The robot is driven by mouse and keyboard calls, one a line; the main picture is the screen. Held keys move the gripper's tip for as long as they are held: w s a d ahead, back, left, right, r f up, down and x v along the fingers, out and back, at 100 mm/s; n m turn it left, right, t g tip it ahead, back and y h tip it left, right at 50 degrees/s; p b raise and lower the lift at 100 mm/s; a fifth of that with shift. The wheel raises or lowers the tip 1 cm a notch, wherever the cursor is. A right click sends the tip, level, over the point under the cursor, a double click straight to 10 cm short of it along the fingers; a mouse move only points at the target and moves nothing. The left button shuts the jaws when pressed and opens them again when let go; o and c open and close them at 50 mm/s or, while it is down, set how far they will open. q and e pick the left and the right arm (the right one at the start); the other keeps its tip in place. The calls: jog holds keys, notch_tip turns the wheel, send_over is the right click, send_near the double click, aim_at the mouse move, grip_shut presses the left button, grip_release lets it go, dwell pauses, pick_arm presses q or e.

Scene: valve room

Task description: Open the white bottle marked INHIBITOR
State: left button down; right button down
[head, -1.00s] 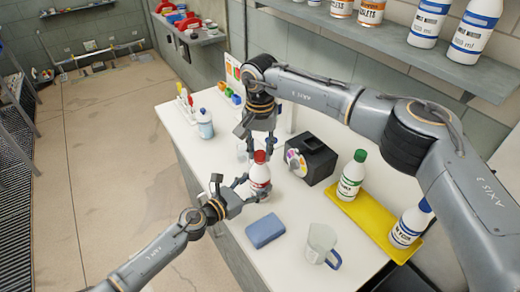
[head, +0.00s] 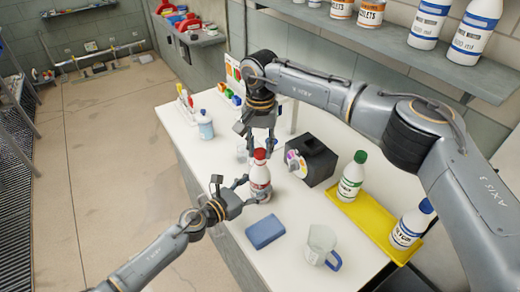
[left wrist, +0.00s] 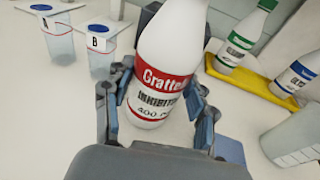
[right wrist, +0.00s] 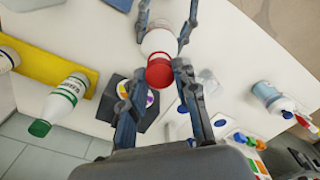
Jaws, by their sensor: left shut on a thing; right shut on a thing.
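The white INHIBITOR bottle (head: 261,178) with a red label stands upright over the white bench in the head view. My left gripper (head: 243,190) is shut on the bottle's body from the side, with a finger on each side in the left wrist view (left wrist: 155,105). The red cap (right wrist: 159,71) is on the bottle's top end. My right gripper (right wrist: 161,75) comes from above and is shut on the cap, one fingertip on each side. How loose the cap is cannot be seen.
A black box with a coloured dial (head: 311,160) stands close right of the bottle. A green-capped bottle (head: 351,175) and a blue-capped bottle (head: 410,225) are on a yellow tray (head: 375,223). Lidded cups (left wrist: 98,48) stand beside.

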aim_at(260, 151)
pick_arm(q)
jog(key=shift+f, duration=0.1)
pick_arm(e)
jog(key=shift+r, duration=0.45)
jog(key=shift+r, duration=2.05)
pick_arm(q)
jog(key=shift+c, duration=1.8)
grip_release()
